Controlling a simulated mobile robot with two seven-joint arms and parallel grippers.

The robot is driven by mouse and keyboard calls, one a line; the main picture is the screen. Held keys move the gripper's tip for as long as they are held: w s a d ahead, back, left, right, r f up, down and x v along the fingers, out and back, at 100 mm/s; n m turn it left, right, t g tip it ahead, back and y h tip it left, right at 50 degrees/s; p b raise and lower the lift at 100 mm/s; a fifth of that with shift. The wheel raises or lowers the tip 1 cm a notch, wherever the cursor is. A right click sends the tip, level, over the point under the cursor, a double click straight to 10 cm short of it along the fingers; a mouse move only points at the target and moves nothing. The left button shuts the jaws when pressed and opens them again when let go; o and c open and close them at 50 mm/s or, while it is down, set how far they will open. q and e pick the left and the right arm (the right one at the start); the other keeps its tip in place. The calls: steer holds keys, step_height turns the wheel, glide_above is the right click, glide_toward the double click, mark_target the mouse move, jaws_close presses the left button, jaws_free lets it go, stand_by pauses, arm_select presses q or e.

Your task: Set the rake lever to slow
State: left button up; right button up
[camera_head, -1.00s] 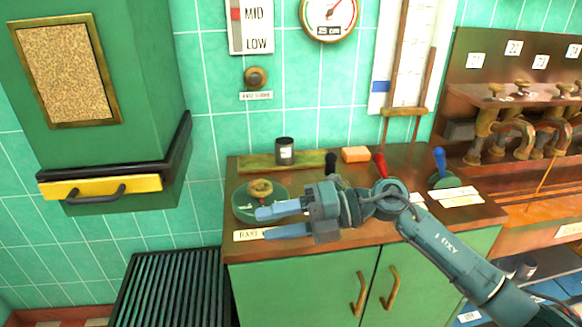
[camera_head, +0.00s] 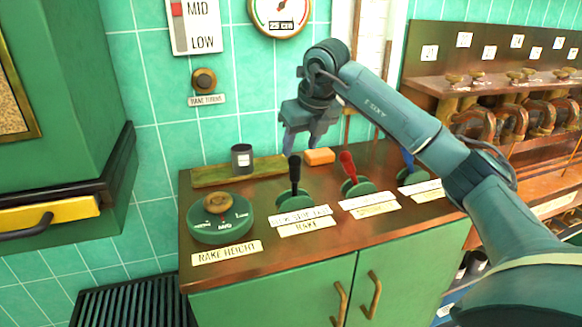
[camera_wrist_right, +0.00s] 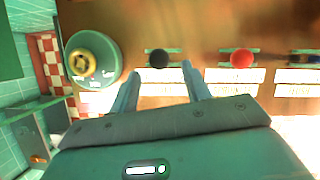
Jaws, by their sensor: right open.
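The rake lever has a black handle (camera_head: 294,172) on a round green base (camera_head: 295,198), with a label plate reading RAKE (camera_head: 305,227) in front. The handle stands nearly upright. My right gripper (camera_head: 303,143) points down above and behind the handle in the head view, its jaws open and empty. In the right wrist view the round black knob (camera_wrist_right: 158,58) shows just beyond and between the two fingertips (camera_wrist_right: 161,72). I cannot tell whether a finger touches it. My left gripper is out of view.
The rake height dial (camera_head: 220,215) is left of the lever. A red lever (camera_head: 348,167) and a partly hidden blue lever (camera_head: 407,160) stand to its right. A dark cup (camera_head: 242,158) and an orange block (camera_head: 319,156) sit behind on the wooden counter.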

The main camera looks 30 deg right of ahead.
mark_target(293, 166)
steer(key=x, duration=0.8)
steer(key=shift+w, duration=0.1)
jaws_close()
stand_by(0.4)
